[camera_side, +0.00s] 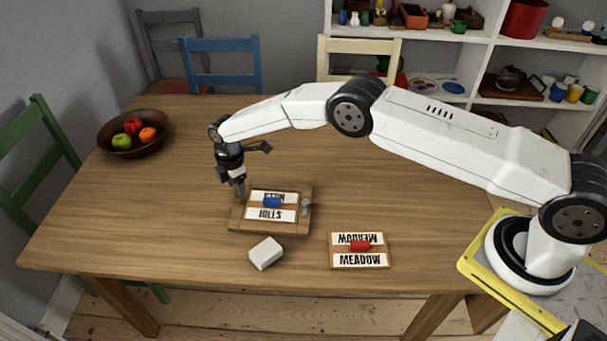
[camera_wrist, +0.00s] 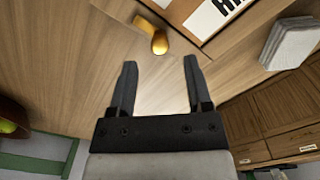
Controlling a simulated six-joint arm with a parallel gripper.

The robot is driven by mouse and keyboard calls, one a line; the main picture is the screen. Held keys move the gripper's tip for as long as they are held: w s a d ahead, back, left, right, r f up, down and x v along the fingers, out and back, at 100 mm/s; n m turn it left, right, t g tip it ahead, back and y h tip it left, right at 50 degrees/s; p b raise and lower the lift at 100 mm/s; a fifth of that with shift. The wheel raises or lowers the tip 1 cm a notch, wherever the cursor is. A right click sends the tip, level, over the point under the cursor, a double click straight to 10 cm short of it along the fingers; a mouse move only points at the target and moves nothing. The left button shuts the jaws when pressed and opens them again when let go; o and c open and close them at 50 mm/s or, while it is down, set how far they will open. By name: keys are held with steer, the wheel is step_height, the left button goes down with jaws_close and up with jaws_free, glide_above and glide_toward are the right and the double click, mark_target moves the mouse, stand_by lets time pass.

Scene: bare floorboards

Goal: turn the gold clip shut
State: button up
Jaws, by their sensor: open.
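The gold clip (camera_wrist: 152,35) shows in the wrist view as a small rounded gold piece by the edge of the wooden board. My gripper (camera_wrist: 160,62) is open and empty, with the clip just beyond its fingertips and apart from them. In the side view my gripper (camera_side: 239,187) is low over the left side of the wooden board (camera_side: 267,230), and it largely hides the clip there. The board holds white cards, one reading HILLS (camera_side: 271,214), with a blue block (camera_side: 272,202) between them. A grey clip (camera_side: 306,207) is at its right side.
A white block (camera_side: 266,253) lies in front of the board. A second board with MEADOW cards (camera_side: 360,261) and a red block (camera_side: 360,245) lies to the right. A fruit bowl (camera_side: 134,140) stands at the back left. The table's left front is clear.

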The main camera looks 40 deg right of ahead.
steer(key=shift+f, duration=1.75)
jaws_close()
